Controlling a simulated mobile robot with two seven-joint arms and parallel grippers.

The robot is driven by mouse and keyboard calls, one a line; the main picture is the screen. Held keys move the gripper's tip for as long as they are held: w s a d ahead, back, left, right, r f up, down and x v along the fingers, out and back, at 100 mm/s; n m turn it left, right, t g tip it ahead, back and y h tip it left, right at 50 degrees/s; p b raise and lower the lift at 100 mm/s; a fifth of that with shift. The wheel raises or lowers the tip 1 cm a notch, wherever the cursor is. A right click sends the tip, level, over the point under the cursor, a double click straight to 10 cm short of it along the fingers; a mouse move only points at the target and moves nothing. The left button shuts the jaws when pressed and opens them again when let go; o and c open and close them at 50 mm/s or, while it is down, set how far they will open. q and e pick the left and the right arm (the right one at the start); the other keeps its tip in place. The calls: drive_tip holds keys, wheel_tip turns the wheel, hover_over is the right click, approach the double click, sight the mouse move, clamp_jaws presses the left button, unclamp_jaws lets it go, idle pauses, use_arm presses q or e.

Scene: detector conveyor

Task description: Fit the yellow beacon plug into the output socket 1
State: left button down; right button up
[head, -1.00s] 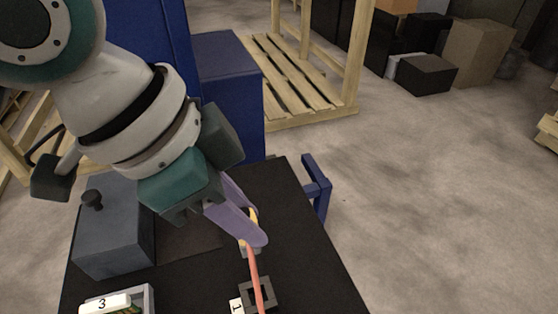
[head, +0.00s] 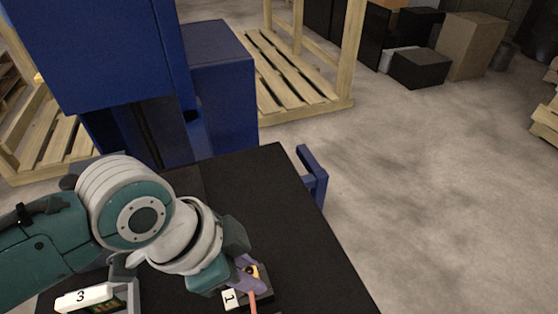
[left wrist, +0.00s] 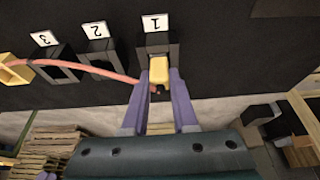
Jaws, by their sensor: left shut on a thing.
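My left gripper (left wrist: 159,108) is shut on the yellow beacon plug (left wrist: 159,70), which sits between its purple fingers. In the left wrist view the plug is at the mouth of output socket 1 (left wrist: 147,46), the dark frame by the label "1" (left wrist: 155,23). I cannot tell how deep it is in. In the head view the left gripper (head: 251,277) is over the socket and hides most of it; a bit of the yellow plug shows (head: 253,270). A pink cable (left wrist: 104,69) runs from near the plug to the left. The right gripper is not in view.
Sockets 2 (left wrist: 98,55) and 3 (left wrist: 57,68) stand beside socket 1, and a yellow piece (left wrist: 14,68) lies at the left edge. In the head view, a holder labelled "3" (head: 95,298) stands left on the black table (head: 262,190). The table's far part is clear.

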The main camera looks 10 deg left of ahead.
use_arm(q)
drive_tip(key=shift+f, duration=0.1)
drive_tip(key=c, duration=0.7)
unclamp_jaws()
drive_tip(key=shift+a+r, duration=0.1)
drive_tip(key=shift+r, duration=0.45)
drive_tip(key=p+v, duration=0.4)
drive_tip(key=v, duration=0.7)
drive_tip(key=s+a+r+n+y, duration=0.1)
drive_tip(key=s+a+n, duration=0.1)
drive_tip(key=s+n, duration=0.1)
drive_tip(key=s+a+r+n+y, duration=0.1)
drive_tip(key=s+a+n, duration=0.1)
drive_tip(key=s+n, duration=0.1)
drive_tip(key=s+a+r+n+t+y, duration=0.1)
drive_tip(key=s+n, duration=0.2)
drive_tip(key=s, duration=0.1)
drive_tip(key=shift+a+r, duration=0.35)
drive_tip(key=shift+a, duration=0.05)
drive_tip(key=shift+r, duration=0.1)
